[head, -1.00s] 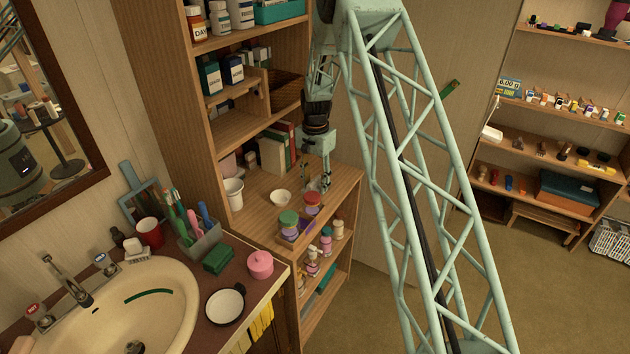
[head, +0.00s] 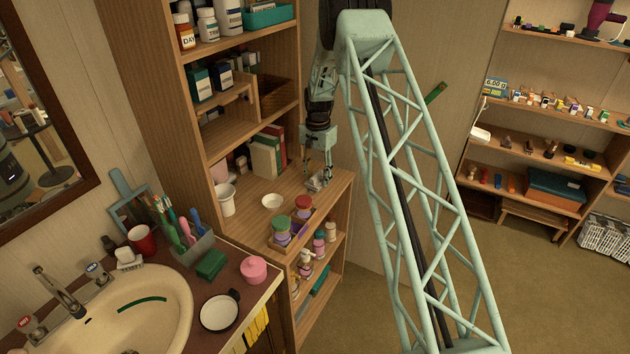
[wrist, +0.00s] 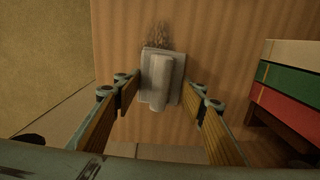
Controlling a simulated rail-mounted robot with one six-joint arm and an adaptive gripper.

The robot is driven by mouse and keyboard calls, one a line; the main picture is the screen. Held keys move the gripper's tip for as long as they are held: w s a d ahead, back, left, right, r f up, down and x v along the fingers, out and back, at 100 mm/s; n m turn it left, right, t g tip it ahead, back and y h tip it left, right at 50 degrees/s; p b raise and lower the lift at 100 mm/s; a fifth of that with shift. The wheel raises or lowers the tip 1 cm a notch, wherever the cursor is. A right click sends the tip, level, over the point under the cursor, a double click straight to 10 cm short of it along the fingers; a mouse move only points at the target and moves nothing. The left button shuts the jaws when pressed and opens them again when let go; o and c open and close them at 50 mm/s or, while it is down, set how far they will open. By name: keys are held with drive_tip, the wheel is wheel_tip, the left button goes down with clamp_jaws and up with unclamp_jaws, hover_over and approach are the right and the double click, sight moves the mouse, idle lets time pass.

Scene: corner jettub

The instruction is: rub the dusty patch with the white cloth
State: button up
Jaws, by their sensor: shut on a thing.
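The white cloth (wrist: 161,78) shows in the wrist view as a pale folded pad with a raised ridge, between the two fingers of my gripper (wrist: 163,92). My gripper is shut on it, over the wooden shelf top. The dusty patch (wrist: 158,36) is a dark speckled smudge on the wood just beyond the cloth's far edge; the cloth may hide part of it. In the head view, my gripper (head: 318,172) points down at the right part of the shelf top, with the cloth (head: 318,184) small and pale beneath it. I cannot make out the patch there.
Upright books (head: 268,153) stand left of my gripper in the head view; they show at right in the wrist view (wrist: 288,85). A small white bowl (head: 272,202) and a tray of lidded jars (head: 290,232) are nearer. The shelf's right edge is close.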

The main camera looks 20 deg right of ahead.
drive_tip(key=shift+w+d, duration=0.5)
drive_tip(key=shift+d, duration=0.2)
drive_tip(key=shift+w+d, duration=0.5)
drive_tip(key=shift+d, duration=0.2)
drive_tip(key=shift+s+a+b, duration=0.2)
drive_tip(key=shift+s+a, duration=1)
drive_tip(key=shift+a, duration=0.45)
drive_tip(key=shift+s+a+b, duration=0.25)
drive_tip(key=shift+s+a, duration=1)
drive_tip(key=shift+a, duration=0.45)
drive_tip(key=shift+s+a+b, duration=0.2)
drive_tip(key=shift+s+a, duration=1)
drive_tip(key=shift+a, duration=0.45)
wheel_tip(320, 180, up, 8)
drive_tip(key=p, duration=0.3)
drive_tip(key=shift+w+d+r, duration=0.1)
